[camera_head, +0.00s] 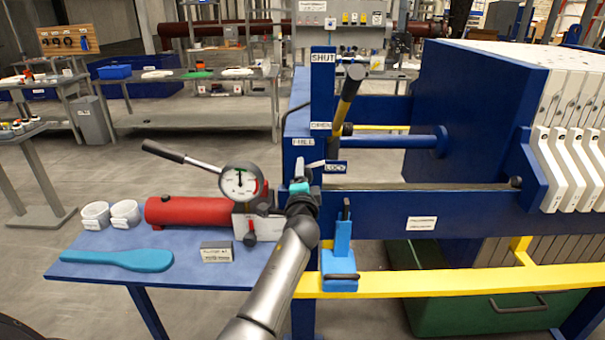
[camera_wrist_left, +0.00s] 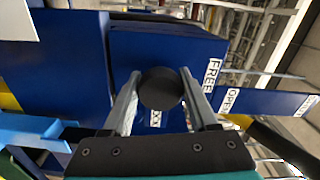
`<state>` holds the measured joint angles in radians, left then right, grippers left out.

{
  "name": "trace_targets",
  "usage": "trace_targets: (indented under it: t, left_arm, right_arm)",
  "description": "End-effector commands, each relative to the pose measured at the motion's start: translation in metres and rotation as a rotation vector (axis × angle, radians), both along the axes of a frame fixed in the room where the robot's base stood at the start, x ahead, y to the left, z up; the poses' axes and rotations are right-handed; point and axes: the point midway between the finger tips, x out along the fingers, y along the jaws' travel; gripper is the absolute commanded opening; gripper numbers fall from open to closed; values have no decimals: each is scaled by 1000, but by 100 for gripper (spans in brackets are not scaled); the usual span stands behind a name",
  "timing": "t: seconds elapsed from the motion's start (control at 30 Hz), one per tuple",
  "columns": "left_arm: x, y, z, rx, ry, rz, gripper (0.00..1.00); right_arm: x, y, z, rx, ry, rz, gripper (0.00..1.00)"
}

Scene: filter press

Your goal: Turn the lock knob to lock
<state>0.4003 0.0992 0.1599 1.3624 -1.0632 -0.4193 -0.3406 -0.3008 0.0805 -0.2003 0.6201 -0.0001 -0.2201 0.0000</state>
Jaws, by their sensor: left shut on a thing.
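The lock knob (camera_wrist_left: 161,89) is a round black knob on the blue post in the left wrist view. My left gripper (camera_wrist_left: 160,82) has its two grey fingers on either side of the knob and is shut on it. A FREE label (camera_wrist_left: 212,76) and a partly covered LOCK label (camera_wrist_left: 155,118) are near the knob. In the head view my left gripper (camera_head: 301,172) is at the blue post, between the FREE label (camera_head: 303,142) and the LOCK label (camera_head: 335,167). The knob is hidden there by my gripper. My right gripper is not in view.
A lever with a black and yellow grip (camera_head: 347,92) rises beside the SHUT/OPEN plate (camera_head: 322,90). A red hand pump (camera_head: 187,210) with gauge (camera_head: 240,182) stands on the blue side table (camera_head: 85,266). A light-blue clamp (camera_head: 342,240) and yellow rail (camera_head: 450,283) are to the right.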

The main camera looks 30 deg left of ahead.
Motion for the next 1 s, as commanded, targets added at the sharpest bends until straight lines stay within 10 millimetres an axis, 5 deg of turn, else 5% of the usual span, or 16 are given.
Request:
trace_targets:
  t: [0.4,1.0]
  left_arm:
    - [0,1,2,234,141,0,4]
    - [0,1,2,302,183,1,4]
  right_arm:
    - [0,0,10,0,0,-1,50]
    - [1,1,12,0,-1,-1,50]
